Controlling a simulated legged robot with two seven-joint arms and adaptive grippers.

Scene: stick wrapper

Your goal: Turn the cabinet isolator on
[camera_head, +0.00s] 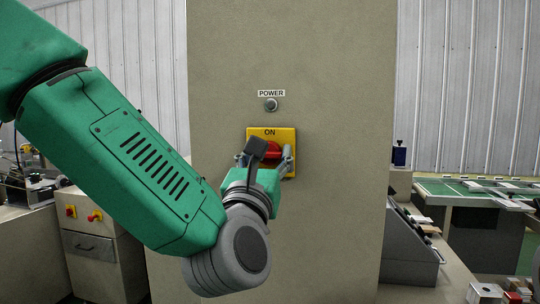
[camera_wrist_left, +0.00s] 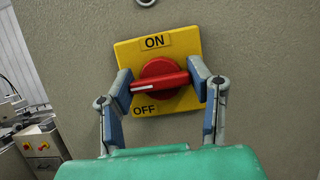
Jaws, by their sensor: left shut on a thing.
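The cabinet isolator is a yellow plate (camera_head: 287,134) with a red rotary handle (camera_head: 273,150) on the front of a tall grey-beige cabinet. In the left wrist view the plate (camera_wrist_left: 188,45) reads ON at the top and OFF at the lower left. The handle (camera_wrist_left: 160,82) lies nearly level there, its white mark at the left end, just above the OFF label. My left gripper (camera_wrist_left: 161,84) is shut on the handle, one finger at each end. In the head view my left gripper (camera_head: 266,156) partly hides the handle and the lower plate. My right gripper is not in view.
A round grey POWER button or lamp (camera_head: 271,104) sits above the plate on the cabinet (camera_head: 340,80). A bench with machinery stands at the left and a green-topped table (camera_head: 470,190) at the right. A sloped grey box (camera_head: 408,245) is beside the cabinet.

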